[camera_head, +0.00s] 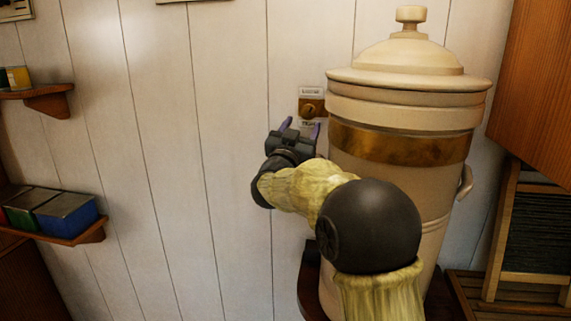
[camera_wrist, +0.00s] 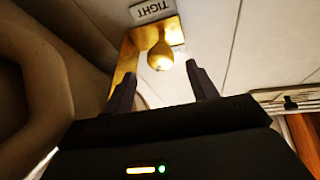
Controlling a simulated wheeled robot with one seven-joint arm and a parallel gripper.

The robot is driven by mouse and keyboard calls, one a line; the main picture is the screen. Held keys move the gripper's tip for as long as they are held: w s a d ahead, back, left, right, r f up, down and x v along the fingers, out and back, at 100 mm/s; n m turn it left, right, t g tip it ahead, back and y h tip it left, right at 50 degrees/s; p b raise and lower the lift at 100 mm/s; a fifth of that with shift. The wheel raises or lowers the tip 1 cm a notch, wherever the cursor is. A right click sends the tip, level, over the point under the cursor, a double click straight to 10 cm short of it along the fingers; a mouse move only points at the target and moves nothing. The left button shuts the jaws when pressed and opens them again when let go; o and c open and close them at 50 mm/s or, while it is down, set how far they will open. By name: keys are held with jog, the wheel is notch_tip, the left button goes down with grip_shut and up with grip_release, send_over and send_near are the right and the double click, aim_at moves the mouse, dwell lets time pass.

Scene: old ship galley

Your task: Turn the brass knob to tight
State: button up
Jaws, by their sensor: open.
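My gripper (camera_head: 301,126) is open just below and in front of the knob. In the wrist view my gripper (camera_wrist: 160,76) has one finger on either side of the knob's line, with nothing between them. I cannot tell any contact with the knob.
The lidded cream urn (camera_head: 405,110) with a brass band stands close to the right of my arm. A wooden shelf with coloured tins (camera_head: 67,214) is at the left. A wooden cabinet (camera_head: 538,85) is at the right. The wall left of the knob is clear.

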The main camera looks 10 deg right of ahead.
jog(key=b+v, duration=0.4)
jog(key=v, duration=0.6)
jog(key=shift+a, duration=0.3)
jog(key=shift+d+f, duration=0.1)
jog(key=shift+f, duration=0.15)
